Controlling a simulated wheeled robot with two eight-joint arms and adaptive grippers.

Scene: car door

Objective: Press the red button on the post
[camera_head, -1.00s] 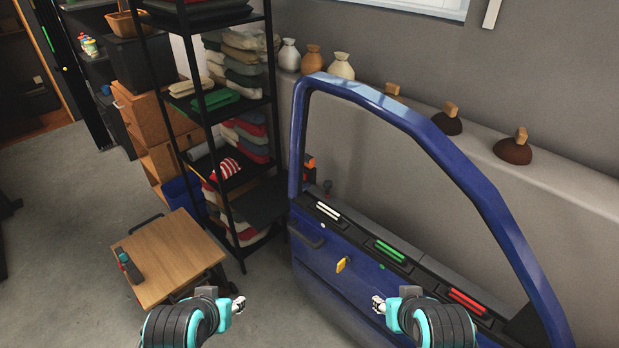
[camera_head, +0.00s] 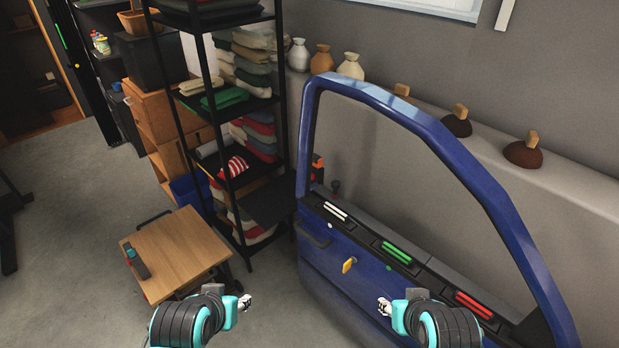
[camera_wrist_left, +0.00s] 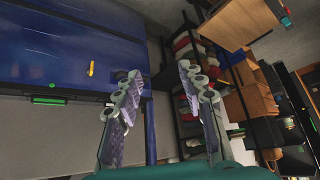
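A small dark reddish knob (camera_head: 335,187) stands at the far end of the blue car door's (camera_head: 450,165) sill in the head view. I cannot tell whether it is the red button, and no separate post shows clearly. A red strip (camera_head: 474,304) lies on the door's near end. My left gripper (camera_head: 244,302) is left of the door, apart from it. In the left wrist view its fingers (camera_wrist_left: 160,75) are spread and empty. My right gripper (camera_head: 384,307) is in front of the door panel, near the yellow handle (camera_head: 348,265); its fingers are too small to judge.
A small wooden-topped table (camera_head: 180,250) with a dark tool on it stands at left. A black shelf rack (camera_head: 205,60) with folded cloth stands behind it. Vases and plungers line the wall ledge (camera_head: 560,180). Grey floor is open at far left.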

